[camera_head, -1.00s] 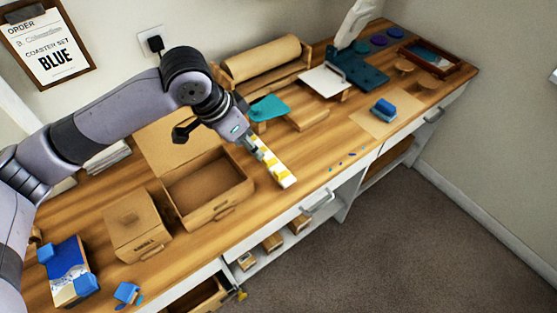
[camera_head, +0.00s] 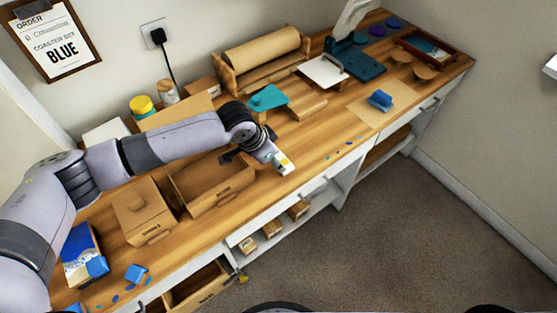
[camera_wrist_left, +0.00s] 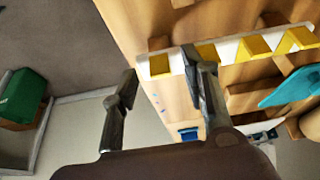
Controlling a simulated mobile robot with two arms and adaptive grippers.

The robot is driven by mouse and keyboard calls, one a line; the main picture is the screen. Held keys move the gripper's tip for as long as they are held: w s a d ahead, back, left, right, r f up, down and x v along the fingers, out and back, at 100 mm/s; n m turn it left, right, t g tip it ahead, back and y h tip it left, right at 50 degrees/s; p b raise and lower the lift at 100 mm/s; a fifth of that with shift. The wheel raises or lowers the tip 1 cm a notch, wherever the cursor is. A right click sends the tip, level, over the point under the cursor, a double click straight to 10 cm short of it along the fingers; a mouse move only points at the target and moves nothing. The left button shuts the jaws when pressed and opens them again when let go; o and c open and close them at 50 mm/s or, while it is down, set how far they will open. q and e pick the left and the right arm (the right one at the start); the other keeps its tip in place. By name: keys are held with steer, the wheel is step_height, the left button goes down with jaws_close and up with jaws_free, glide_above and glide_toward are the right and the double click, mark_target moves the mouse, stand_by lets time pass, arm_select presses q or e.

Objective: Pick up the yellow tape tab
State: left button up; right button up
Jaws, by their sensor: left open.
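A white strip carries several yellow tape tabs and lies near the front edge of the bench; its near end (camera_head: 288,170) shows in the head view. In the wrist view, the strip (camera_wrist_left: 231,49) runs across the top. The end yellow tape tab (camera_wrist_left: 160,66) appears between the fingertips of my left gripper (camera_wrist_left: 158,63). My left gripper (camera_head: 277,159) is open and empty above the strip, one finger overlapping it between the first two tabs. Whether a finger touches the strip cannot be told. In the head view my gripper hides most of the strip. My right gripper is not in view.
An open cardboard box (camera_head: 212,201) and a closed one (camera_head: 145,212) stand left of the gripper. A teal piece (camera_head: 268,98) is behind it. Small blue-green bits (camera_head: 342,149) lie to the right. The bench's front edge is close; an open drawer (camera_head: 200,285) is below.

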arm_select(q)
steer(key=shift+x, duration=0.75)
steer(key=shift+c, duration=0.2)
steer(key=c, duration=0.7)
